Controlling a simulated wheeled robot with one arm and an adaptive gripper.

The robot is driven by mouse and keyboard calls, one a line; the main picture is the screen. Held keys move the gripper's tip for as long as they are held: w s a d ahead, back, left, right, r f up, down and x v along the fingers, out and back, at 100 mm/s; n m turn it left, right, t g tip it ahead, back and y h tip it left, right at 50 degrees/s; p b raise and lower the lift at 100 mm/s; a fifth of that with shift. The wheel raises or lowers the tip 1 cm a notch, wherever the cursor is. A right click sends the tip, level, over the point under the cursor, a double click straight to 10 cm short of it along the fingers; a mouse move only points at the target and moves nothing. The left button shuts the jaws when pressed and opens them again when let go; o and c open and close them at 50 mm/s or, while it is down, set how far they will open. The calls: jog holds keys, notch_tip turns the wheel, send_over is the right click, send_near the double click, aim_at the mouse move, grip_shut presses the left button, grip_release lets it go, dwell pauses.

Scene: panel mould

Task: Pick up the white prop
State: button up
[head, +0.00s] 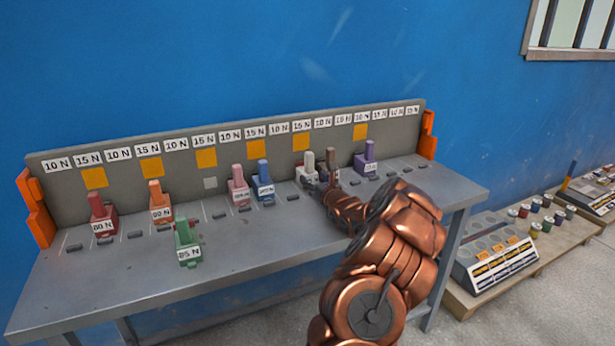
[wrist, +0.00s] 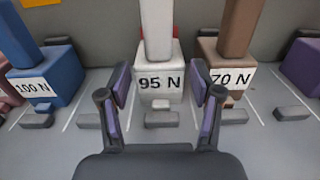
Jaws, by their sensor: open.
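The white prop (head: 308,163) stands upright on the grey table near the back panel, right of the middle. In the wrist view the white prop (wrist: 159,62) is centred, with a "95 N" label on its block and a narrower post above. My gripper (wrist: 160,98) is open, its two purple-padded fingers on either side of the white block's lower front. In the head view my gripper (head: 320,184) is small and partly hidden by my copper arm.
A brown "70 N" prop (wrist: 228,55) stands close on the right and a blue "100 N" prop (wrist: 42,72) on the left. A purple prop (head: 365,160) is further right. A green prop (head: 187,240) stands forward on the table (head: 120,275). The table's front middle is clear.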

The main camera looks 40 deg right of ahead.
aim_at(312, 175)
jog(key=shift+p+x, duration=0.3)
jog(key=shift+x, duration=2.45)
jog(key=shift+r, duration=0.15)
jog(key=c, duration=1.1)
